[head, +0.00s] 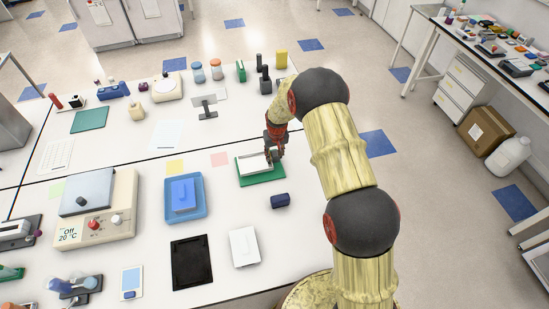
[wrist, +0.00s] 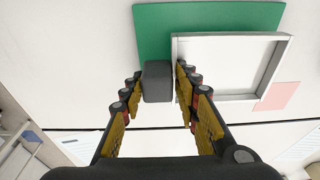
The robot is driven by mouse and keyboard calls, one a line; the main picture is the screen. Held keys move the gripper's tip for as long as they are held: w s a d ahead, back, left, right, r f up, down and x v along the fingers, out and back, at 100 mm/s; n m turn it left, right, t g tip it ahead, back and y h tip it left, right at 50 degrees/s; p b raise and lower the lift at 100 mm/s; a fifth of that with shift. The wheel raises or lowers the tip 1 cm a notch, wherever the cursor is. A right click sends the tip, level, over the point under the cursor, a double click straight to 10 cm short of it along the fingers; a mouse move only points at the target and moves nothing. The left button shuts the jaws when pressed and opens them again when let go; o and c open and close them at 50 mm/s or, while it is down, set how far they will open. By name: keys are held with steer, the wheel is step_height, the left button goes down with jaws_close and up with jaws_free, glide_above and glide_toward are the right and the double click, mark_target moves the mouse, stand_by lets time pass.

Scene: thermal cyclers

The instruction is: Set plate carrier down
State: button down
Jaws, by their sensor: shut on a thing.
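The plate carrier is a shallow, pale, empty tray (head: 252,164) with a dark grey block handle (wrist: 157,82) at one side. In the wrist view the tray floor (wrist: 225,65) lies to the right of the handle. My gripper (head: 271,155) is shut on the handle, with a finger on each side of it in the wrist view (wrist: 160,82). The carrier is over the green mat (head: 262,179), which also shows behind it in the wrist view (wrist: 215,15). I cannot tell whether the carrier touches the mat. My gripper hides part of the handle in the head view.
A blue tray (head: 199,211) with a blue item stands left of the mat. A dark blue block (head: 280,201) and a white item (head: 244,247) lie in front. A pink note (head: 219,159) lies to the left. A grey stand (head: 207,107) and several bottles are behind.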

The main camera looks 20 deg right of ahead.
steer(key=shift+f, duration=0.95)
steer(key=shift+f, duration=0.25)
steer(key=c, duration=1.3)
jaws_free()
steer(key=shift+c, duration=0.2)
steer(key=shift+r, duration=0.2)
